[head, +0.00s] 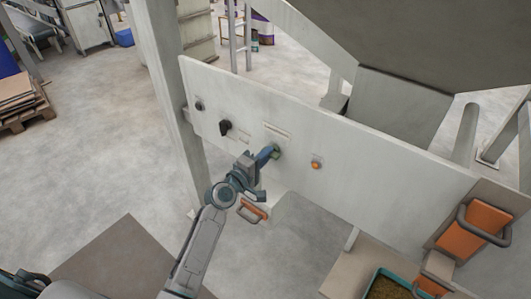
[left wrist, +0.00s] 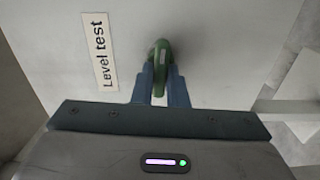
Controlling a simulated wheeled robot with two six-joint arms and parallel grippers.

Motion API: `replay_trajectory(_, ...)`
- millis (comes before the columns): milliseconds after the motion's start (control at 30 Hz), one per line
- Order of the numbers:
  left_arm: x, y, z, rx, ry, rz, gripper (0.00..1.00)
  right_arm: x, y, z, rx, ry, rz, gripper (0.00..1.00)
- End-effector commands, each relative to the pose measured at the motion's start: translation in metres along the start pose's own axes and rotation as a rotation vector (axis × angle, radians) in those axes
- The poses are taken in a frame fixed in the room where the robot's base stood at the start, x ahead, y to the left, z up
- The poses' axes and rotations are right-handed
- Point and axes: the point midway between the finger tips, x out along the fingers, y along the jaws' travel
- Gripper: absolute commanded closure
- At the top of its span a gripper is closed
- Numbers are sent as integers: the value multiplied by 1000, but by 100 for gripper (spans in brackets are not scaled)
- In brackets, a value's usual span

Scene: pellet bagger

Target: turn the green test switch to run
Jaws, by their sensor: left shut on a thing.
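The green test switch (left wrist: 161,58) sits on the pale panel beside a label reading "Level test" (left wrist: 99,51) in the left wrist view. In the head view the switch (head: 276,151) is partly hidden by my left gripper (head: 268,155). My left gripper, with blue fingers (left wrist: 161,88) in the left wrist view, is shut on the switch handle. The handle lies roughly in line with the fingers in that view. The switch's position markings cannot be read.
The panel (head: 380,180) also carries a black knob (head: 225,127), a small dark knob (head: 199,106) and an orange button (head: 316,164). Orange handled parts (head: 470,228) and a teal tray of pellets (head: 390,286) are at lower right. Open floor lies left.

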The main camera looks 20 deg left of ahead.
Motion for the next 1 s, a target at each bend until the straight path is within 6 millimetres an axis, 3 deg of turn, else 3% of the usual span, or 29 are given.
replay_trajectory(667,0,-1,0,-71,0,-1,100,-4,0,-3,0,7,0,100)
replay_trajectory(700,0,-1,0,-71,0,-1,85,-4,0,-3,0,7,0,100)
replay_trajectory(800,0,-1,0,-70,0,-1,66,-4,0,-3,0,7,0,100)
replay_trajectory(1000,0,-1,0,-69,0,0,65,-4,0,-3,0,7,0,100)
